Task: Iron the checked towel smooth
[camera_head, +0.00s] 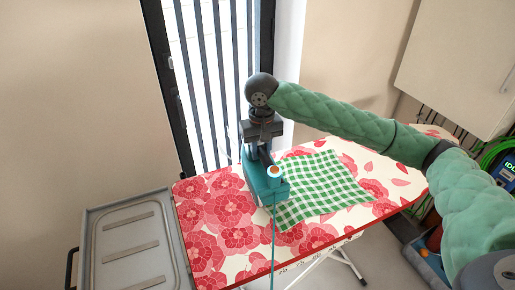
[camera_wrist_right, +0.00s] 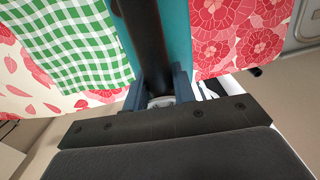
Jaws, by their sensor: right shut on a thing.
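The green-and-white checked towel (camera_head: 325,186) lies on the floral ironing board (camera_head: 215,247), and it also shows in the right wrist view (camera_wrist_right: 70,45). The teal iron (camera_head: 266,190) is at the towel's left edge, with a cord hanging down in front. I cannot tell whether its sole touches the cloth. My right gripper (camera_head: 262,150) is above the iron, shut on its dark handle. In the right wrist view the fingers (camera_wrist_right: 160,92) clasp the handle (camera_wrist_right: 145,45). My left gripper is not in view.
A grey metal tray (camera_head: 133,245) with slats stands left of the board. A barred glass door (camera_head: 215,75) is behind. A blue bin (camera_head: 428,262) and a green coil (camera_head: 492,152) are at the right. The board's left end is clear.

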